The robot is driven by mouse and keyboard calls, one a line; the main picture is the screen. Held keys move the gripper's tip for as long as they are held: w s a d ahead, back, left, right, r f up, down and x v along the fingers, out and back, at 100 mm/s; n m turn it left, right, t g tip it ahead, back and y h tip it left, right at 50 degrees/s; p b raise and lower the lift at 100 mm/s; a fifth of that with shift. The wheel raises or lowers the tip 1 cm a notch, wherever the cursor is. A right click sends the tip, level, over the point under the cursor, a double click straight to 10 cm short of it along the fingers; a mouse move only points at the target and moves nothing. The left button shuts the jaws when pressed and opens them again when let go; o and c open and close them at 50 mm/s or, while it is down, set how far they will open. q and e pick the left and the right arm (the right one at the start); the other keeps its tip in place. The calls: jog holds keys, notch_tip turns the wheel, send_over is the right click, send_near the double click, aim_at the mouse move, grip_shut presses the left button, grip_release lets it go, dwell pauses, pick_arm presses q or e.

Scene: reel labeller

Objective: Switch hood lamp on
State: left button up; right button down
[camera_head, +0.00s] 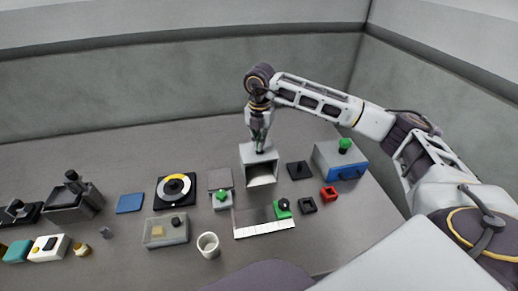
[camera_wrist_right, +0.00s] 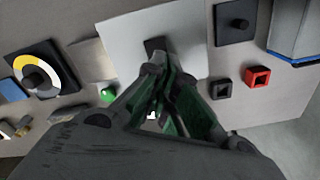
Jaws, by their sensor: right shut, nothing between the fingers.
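The hood (camera_head: 262,176) is a light grey box with an open, lit-looking front, standing at the middle of the table. Its flat top (camera_wrist_right: 120,35) fills the upper middle of the right wrist view, with a small dark switch (camera_wrist_right: 154,44) on it. My right gripper (camera_head: 260,149) points down at the top of the hood, its fingers shut and empty. In the right wrist view the fingertips (camera_wrist_right: 160,66) are at the dark switch and partly cover it. I cannot tell whether they touch it. My left gripper is not in view.
A blue-and-grey box (camera_head: 340,160) with a green knob stands to the right. A black square (camera_head: 299,170) and a red block (camera_head: 328,194) lie between. A dial (camera_head: 174,190), a clear box (camera_head: 166,230) and a white cup (camera_head: 208,245) are to the left.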

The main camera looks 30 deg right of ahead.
jog(key=shift+f+b, duration=0.75)
jog(key=shift+f, duration=0.45)
dwell(1.4)
jog(key=shift+r, duration=0.2)
jog(key=shift+r+p, duration=1.95)
jog(key=shift+r, duration=1.4)
